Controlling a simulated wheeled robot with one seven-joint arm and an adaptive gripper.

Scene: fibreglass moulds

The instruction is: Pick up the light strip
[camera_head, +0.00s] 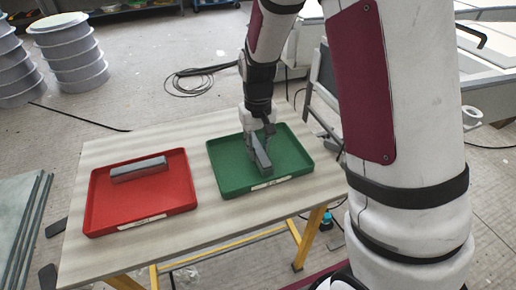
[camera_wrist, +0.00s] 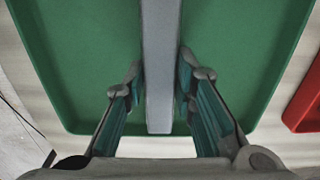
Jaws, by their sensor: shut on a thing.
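My gripper (camera_head: 259,138) is over the green tray and shut on a long grey strip (camera_head: 262,160). In the wrist view the gripper (camera_wrist: 160,78) has a finger on each side of this strip (camera_wrist: 158,100), which looks light grey there and runs straight away from the palm. The strip is over the green tray (camera_head: 225,180); I cannot tell whether it touches the tray's floor. Another grey strip (camera_head: 138,169) lies in the red tray (camera_head: 104,214) on the left, near its back edge. Which of the two is lighter is hard to tell.
Both trays sit on a pale table (camera_head: 215,228) with yellow legs. There is a bare gap between the trays. Stacked grey cylinders (camera_head: 70,52) stand at the back left, and glass-like panels (camera_head: 18,215) lean at the left.

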